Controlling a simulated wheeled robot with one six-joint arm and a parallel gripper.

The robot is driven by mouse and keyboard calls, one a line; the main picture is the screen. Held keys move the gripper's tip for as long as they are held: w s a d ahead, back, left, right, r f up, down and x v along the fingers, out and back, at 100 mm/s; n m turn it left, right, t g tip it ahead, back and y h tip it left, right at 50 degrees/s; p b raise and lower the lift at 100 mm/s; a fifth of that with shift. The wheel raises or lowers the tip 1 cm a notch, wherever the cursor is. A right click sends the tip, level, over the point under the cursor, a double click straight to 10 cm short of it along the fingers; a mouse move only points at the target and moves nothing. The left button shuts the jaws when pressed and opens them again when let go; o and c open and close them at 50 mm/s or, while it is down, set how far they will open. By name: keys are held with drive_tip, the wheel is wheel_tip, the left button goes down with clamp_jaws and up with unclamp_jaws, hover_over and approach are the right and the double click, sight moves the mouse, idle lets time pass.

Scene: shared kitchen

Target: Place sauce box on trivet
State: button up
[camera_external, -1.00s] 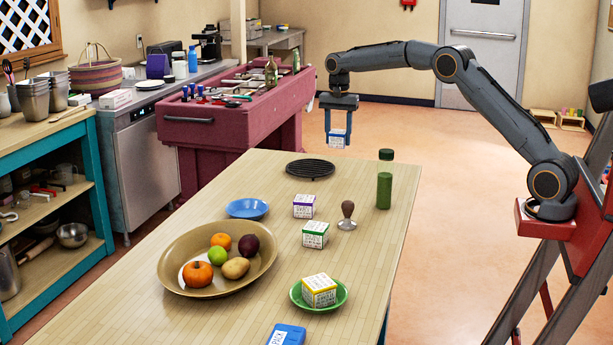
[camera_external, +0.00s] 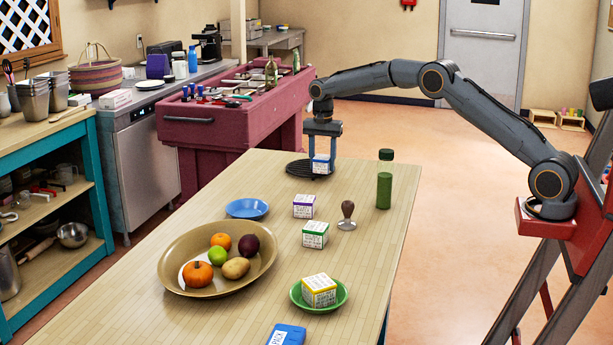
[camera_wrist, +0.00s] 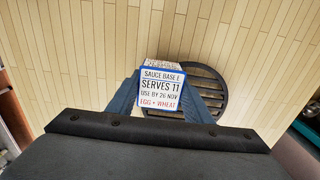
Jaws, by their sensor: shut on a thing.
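My gripper (camera_external: 321,157) is shut on a white sauce box with blue edges (camera_external: 321,164) at the far end of the table. In the wrist view the sauce box (camera_wrist: 161,90) sits between the fingers, its label facing the camera and reading "SAUCE BASE E". The trivet (camera_external: 296,169) is a dark, round, slatted disc. In the external view the box overlaps its right part. In the wrist view the trivet (camera_wrist: 213,90) shows behind and to the right of the box. I cannot tell whether the box touches it.
A green bottle (camera_external: 384,180) stands to the right, near the table's edge. A purple-edged box (camera_external: 303,206), a green-edged box (camera_external: 315,235), a tamper (camera_external: 347,217) and a blue plate (camera_external: 246,208) are nearer. A fruit bowl (camera_external: 175,268) and a yellow-edged box (camera_external: 319,290) on a green plate (camera_external: 297,295) lie nearer still.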

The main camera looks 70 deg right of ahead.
sight(322, 157)
drive_tip(key=shift+f, duration=0.5)
drive_tip(key=shift+f, duration=0.1)
drive_tip(key=o, duration=1.1)
drive_tip(key=shift+o, duration=0.2)
wheel_tip(322, 157, up, 11)
drive_tip(key=b, duration=0.3)
drive_tip(key=shift+r, duration=0.65)
